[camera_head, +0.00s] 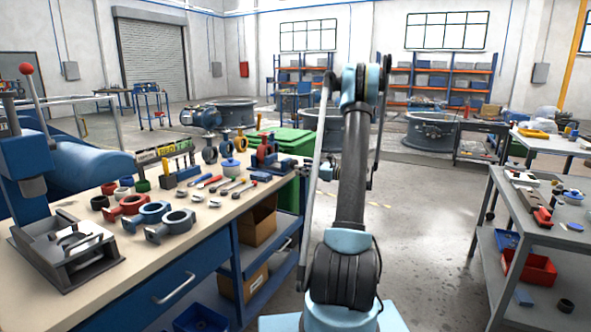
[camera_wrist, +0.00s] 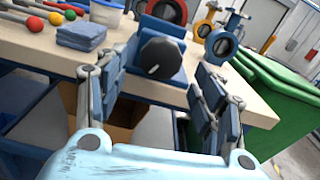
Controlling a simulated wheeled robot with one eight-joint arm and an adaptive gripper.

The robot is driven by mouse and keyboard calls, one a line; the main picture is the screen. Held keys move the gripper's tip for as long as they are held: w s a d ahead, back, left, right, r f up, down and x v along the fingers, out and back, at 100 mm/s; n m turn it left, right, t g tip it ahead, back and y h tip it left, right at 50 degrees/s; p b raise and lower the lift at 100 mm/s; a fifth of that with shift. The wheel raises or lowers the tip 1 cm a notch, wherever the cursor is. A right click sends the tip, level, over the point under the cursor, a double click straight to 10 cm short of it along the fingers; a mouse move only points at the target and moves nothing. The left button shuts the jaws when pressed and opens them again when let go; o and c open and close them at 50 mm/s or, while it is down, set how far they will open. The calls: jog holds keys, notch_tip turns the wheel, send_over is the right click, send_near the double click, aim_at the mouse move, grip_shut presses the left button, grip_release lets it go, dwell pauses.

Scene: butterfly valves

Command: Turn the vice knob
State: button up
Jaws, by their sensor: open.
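The vice knob (camera_wrist: 160,58) is a round black dial with a short white mark, facing me at the upper middle of the wrist view. It sits on the front of the blue vice (camera_wrist: 162,26), near the edge of the workbench. In the head view the vice (camera_head: 267,158) is small at the bench's far right end, and I cannot make out its knob there. My gripper (camera_wrist: 150,74) is open, with one finger on each side of the knob in the wrist view. The fingers look apart from it.
The workbench (camera_head: 232,208) holds valves, knobs and screwdrivers left of the vice. A blue cloth stack (camera_wrist: 82,36) lies just left of it. A green bin (camera_wrist: 278,96) stands at the bench's right end. A grey cart (camera_head: 545,240) is at right; open floor lies between.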

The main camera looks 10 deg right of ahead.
aim_at(293, 164)
jog(key=shift+x, duration=2.35)
jog(key=c, duration=1.1)
